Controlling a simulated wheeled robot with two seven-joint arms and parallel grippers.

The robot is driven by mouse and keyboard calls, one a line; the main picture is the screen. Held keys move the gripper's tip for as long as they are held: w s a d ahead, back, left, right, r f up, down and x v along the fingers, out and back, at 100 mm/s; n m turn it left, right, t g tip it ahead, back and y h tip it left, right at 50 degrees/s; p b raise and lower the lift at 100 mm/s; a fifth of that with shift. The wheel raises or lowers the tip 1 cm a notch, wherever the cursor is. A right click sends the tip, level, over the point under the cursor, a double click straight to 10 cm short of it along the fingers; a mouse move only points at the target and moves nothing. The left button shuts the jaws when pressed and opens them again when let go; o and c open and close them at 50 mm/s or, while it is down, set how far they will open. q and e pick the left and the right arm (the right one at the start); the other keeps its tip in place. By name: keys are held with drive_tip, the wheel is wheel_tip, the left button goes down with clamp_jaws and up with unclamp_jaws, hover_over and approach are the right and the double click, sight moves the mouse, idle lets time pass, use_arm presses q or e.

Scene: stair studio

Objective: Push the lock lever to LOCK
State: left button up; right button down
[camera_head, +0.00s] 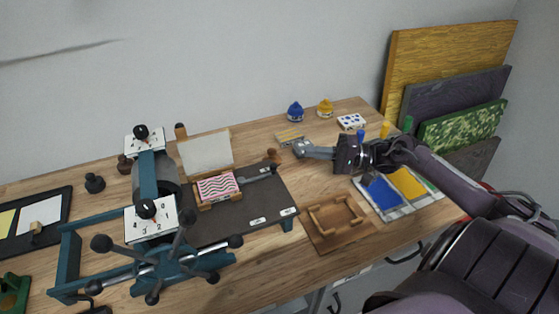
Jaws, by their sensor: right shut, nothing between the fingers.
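A teal press (148,180) stands on the wooden table at left, with number dials and a black-knobbed spoked wheel. Its dark flat bed (240,206) extends right, carrying a pink wavy-patterned block (217,188). A dark bar (258,172) lies across the bed's far right, near a brown knob (273,156). I cannot tell which part is the lock lever, and the small labels on the bed's front edge are unreadable. My right gripper (300,148) is shut and empty, reaching left just right of the brown knob, apart from it in the picture. My left gripper is out of view.
A wooden tray (337,217) sits right of the bed. Blue and yellow pads (383,194) lie under my right arm. Blue and yellow pots (295,112) and a dotted card (351,122) stand at the back. Boards (450,60) lean against the wall.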

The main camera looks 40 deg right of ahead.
drive_tip(key=p+x, duration=0.2)
drive_tip(key=x, duration=0.8)
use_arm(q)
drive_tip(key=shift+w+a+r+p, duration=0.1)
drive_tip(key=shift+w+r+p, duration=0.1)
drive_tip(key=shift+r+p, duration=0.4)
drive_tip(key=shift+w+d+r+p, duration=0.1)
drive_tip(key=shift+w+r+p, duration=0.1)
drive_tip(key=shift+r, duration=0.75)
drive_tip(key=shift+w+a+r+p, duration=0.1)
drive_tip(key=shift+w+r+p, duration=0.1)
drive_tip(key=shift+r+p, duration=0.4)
use_arm(e)
drive_tip(key=shift+s+a+f, duration=0.15)
drive_tip(key=shift+s+a, duration=0.1)
drive_tip(key=shift+s, duration=0.3)
drive_tip(key=shift+s+a+f, duration=0.15)
drive_tip(key=shift+s+a, duration=0.05)
drive_tip(key=shift+s, duration=0.35)
drive_tip(key=shift+s+a+f, duration=0.1)
drive_tip(key=shift+s+a, duration=0.15)
drive_tip(key=shift+s, duration=0.3)
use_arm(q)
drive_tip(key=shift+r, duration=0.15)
